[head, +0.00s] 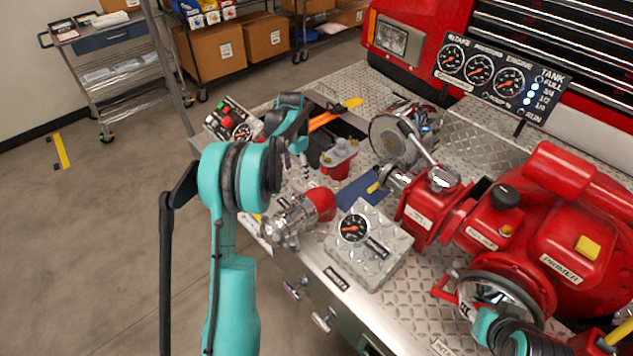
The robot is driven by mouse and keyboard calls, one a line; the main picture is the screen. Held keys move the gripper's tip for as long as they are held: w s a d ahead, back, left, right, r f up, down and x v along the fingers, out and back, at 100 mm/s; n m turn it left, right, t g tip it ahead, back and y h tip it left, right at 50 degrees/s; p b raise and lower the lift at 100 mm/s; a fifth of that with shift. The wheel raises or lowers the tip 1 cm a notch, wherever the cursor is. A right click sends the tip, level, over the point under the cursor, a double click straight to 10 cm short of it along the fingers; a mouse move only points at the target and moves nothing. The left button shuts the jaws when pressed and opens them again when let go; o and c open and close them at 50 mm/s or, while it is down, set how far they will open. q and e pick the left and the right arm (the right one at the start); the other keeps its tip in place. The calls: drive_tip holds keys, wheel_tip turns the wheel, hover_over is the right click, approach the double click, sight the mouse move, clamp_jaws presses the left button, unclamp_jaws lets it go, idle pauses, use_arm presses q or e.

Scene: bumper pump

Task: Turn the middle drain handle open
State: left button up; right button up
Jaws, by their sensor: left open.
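Two small chrome drain handles show on the front face of the metal deck, one at upper left (297,288) and one lower right of it (325,320). I cannot tell from this view which one is the middle handle; the front face runs on past the bottom edge of the picture. My left gripper (300,163) is above the deck's left part, beyond the handles and apart from them. It is open, small and partly hidden by the arm. My right arm shows at the bottom right, but its gripper is not clearly visible.
A gauge box (370,245) and a chrome valve with a red cap (297,218) stand on the deck above the handles. A red pump (570,230) fills the right side. A gauge panel (498,78) stands behind.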

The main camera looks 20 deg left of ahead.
sight(297, 187)
use_arm(q)
drive_tip(key=shift+w+f, duration=0.15)
drive_tip(key=shift+f, duration=0.25)
wheel_tip(297, 187, down, 7)
drive_tip(key=b, duration=0.3)
drive_tip(key=shift+f, duration=0.15)
drive_tip(key=c, duration=0.9)
